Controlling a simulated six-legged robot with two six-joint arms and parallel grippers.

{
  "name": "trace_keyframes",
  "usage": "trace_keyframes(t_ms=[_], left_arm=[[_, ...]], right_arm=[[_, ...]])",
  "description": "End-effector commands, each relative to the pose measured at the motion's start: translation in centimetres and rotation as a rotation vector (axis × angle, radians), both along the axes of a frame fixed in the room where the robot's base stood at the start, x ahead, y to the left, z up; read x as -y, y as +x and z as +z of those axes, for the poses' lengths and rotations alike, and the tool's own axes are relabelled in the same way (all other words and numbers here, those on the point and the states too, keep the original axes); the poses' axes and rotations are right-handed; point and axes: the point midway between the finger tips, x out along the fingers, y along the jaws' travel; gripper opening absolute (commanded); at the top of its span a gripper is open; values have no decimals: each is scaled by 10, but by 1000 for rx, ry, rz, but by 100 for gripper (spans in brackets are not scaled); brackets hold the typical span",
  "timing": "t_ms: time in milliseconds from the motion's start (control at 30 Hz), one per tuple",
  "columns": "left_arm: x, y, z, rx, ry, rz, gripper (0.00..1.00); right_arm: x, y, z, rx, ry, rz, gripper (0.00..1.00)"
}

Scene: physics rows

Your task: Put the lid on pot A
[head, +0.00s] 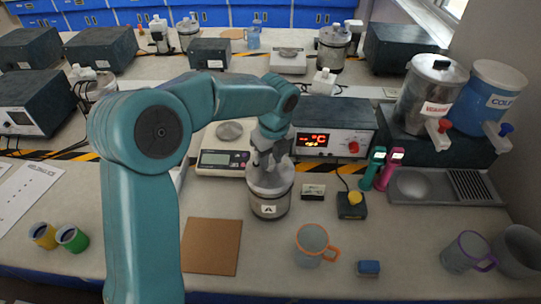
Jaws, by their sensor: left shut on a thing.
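Pot A (268,205) is a grey metal pot with a label on its front. It stands upright on the bench, near the middle of the head view. My left gripper (268,160) points down right over the pot and is shut on the lid (270,182), a pale grey disc at the pot's mouth. The gripper hides the lid's handle and part of its top. I cannot tell whether the lid rests on the rim or hangs just above it. My right gripper is not in view.
A balance (222,161) and a box with a red display (330,125) stand behind the pot. A small card (313,191) and a yellow-knobbed switch (352,203) are close on the right. A brown board (210,246) and an orange-handled mug (312,244) lie in front.

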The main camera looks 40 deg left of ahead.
Motion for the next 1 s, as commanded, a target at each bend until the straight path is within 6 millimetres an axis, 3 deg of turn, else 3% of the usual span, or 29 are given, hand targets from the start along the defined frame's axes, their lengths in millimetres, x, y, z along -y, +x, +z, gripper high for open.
trace_keyframes(t_ms=[400,433,500,533,1000], left_arm=[[0,0,-1,1,0,0,0],[0,0,-1,1,0,0,36],[0,0,-1,1,0,0,58],[0,0,-1,1,0,0,62],[0,0,8,0,0,0,62]], right_arm=[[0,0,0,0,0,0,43],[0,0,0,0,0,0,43],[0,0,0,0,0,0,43],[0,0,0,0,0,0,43],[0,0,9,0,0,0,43]])
